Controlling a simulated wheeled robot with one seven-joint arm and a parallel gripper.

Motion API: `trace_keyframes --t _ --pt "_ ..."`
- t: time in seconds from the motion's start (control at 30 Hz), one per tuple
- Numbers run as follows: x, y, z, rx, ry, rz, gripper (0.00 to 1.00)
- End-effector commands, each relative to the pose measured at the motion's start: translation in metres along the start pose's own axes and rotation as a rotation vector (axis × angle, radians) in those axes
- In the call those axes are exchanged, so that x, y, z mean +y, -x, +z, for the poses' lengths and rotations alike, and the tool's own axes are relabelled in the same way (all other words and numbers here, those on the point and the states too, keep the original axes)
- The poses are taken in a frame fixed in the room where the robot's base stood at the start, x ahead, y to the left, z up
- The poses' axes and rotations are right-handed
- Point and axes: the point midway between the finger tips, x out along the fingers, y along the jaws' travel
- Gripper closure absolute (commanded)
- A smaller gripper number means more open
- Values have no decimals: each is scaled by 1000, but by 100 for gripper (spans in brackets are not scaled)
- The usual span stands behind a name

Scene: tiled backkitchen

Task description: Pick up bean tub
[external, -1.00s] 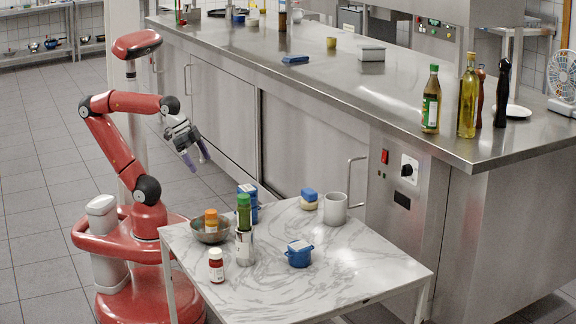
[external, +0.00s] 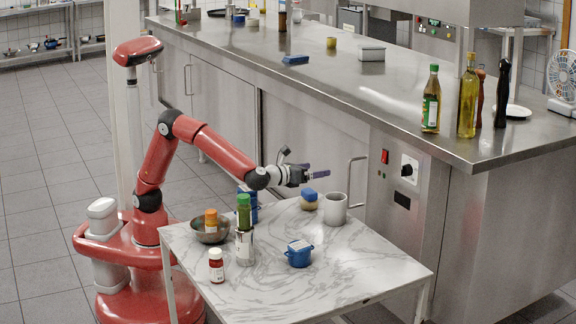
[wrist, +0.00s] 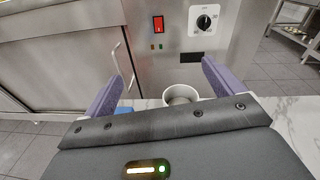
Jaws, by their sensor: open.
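I cannot tell for sure which thing is the bean tub. A blue-topped, cream-sided item (external: 309,199) and blue stacked items (external: 247,207) stand farther back. My gripper (external: 318,175) is open and empty, held level above the table's back edge, close over the blue-topped item. In the wrist view my gripper (wrist: 160,75) shows both purple fingers spread. A bit of blue (wrist: 124,109) shows beside the left finger; the rest is hidden.
A pale mug (external: 334,208) stands right of the blue-topped item; it also shows in the wrist view (wrist: 182,93). The steel counter (external: 280,140) rises behind. The table's front right is clear.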

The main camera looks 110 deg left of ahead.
Motion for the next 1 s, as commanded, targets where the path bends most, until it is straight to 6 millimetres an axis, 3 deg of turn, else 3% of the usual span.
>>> trace_keyframes --t 0.1,0.23,0.4,0.77,1.0 --pt "-41 4 -17 -90 -162 -82 7" --pt "-26 -2 -74 -81 -157 -71 7" --pt "-20 -7 -111 -82 -147 -70 7" --pt "-20 -39 -112 -81 -142 -69 7" --pt "-18 -73 -110 -81 -141 -68 7"
